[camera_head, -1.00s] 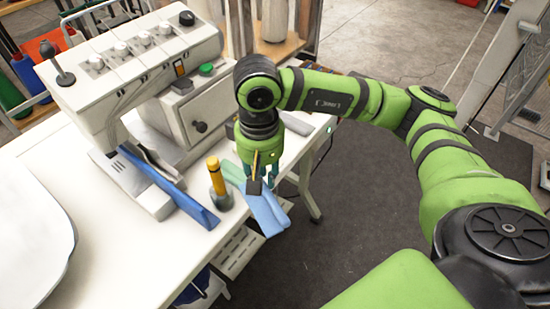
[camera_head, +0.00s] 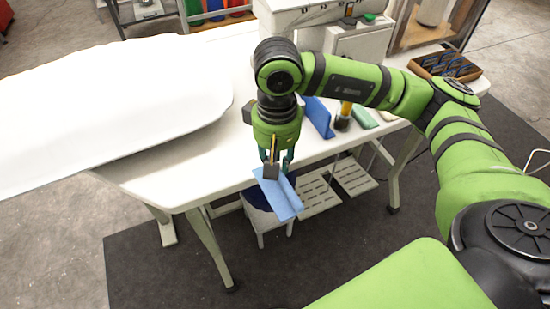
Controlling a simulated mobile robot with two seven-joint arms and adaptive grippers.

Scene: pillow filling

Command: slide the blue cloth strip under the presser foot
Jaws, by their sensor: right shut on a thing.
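My right gripper (camera_head: 279,165) points down just off the front edge of the white table and is shut on a light blue folded cloth strip (camera_head: 281,196). The strip hangs tilted below the fingers, apart from the tabletop. A darker blue strip (camera_head: 319,118) lies on the table behind my right arm, partly hidden by it. The white sewing machine (camera_head: 357,42) stands at the back, cut off by the top of the view. Its presser foot is hidden behind my arm. My left gripper is not in view.
A yellow-topped tool (camera_head: 344,116) and a green strip (camera_head: 364,117) lie right of the darker strip. A large white padded shape (camera_head: 110,95) covers the table's left. A brown tray (camera_head: 445,66) stands at the back right. A stool (camera_head: 268,221) is below the table edge.

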